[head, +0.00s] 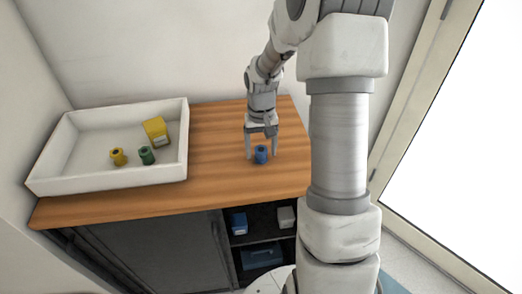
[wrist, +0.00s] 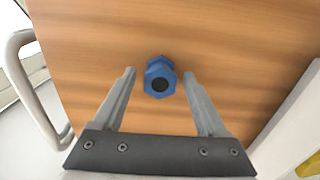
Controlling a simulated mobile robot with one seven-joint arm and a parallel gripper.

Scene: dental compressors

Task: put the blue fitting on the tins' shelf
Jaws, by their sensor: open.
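The blue fitting (head: 261,154) stands on the wooden worktop, right of the white tray. In the wrist view the blue fitting (wrist: 160,77) shows a hexagonal body with a dark hole facing the camera. My gripper (head: 262,157) is open and points down over it. In the wrist view the fingers of my gripper (wrist: 159,77) lie on either side of the fitting, with a gap on each side. Below the worktop is an open shelf (head: 262,238) holding a blue tin (head: 239,222) and a pale tin (head: 286,217).
The white tray (head: 110,180) at the left of the worktop holds a yellow box (head: 156,131), a yellow fitting (head: 118,156) and a green fitting (head: 147,155). A blue case (head: 262,255) sits in the compartment under the shelf. A dark cabinet door (head: 160,250) stands left of the opening.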

